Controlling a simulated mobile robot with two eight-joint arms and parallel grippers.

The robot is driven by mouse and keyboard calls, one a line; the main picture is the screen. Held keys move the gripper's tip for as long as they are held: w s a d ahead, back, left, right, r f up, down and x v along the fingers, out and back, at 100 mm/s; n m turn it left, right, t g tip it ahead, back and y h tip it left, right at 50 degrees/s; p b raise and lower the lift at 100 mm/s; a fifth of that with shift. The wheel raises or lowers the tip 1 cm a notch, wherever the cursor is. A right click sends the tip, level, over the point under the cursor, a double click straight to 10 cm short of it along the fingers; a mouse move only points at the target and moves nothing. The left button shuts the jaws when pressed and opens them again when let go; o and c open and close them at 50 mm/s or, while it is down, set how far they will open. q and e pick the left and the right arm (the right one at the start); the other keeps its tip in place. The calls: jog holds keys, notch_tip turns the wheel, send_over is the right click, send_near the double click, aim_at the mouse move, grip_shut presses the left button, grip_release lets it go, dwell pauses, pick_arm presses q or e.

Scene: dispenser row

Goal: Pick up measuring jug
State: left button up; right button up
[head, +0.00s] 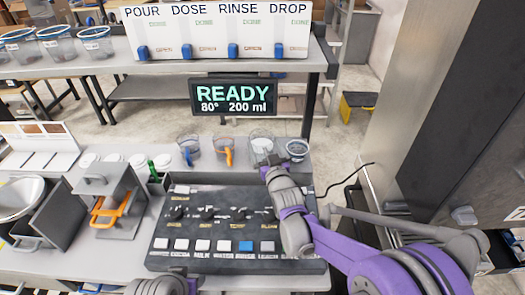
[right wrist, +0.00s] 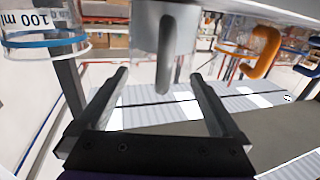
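A clear measuring jug (head: 262,146) with whitish contents stands at the back of the counter, behind the black control panel. In the right wrist view the jug (right wrist: 188,30) shows a grey handle pointing at my gripper. My right gripper (right wrist: 160,82) is open, its two fingers spread to either side of the handle's lower end in that view; contact cannot be told. In the head view my right gripper (head: 274,162) is just in front of the jug and partly covers it. My left gripper is not in view.
An orange-handled jug (head: 224,152) and a blue-handled jug (head: 189,150) stand left of the clear jug. A blue-ringed cup (head: 297,150) stands close on its right. The button panel (head: 225,215) lies below my right wrist. A READY display (head: 234,97) hangs behind.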

jog(key=c, duration=1.4)
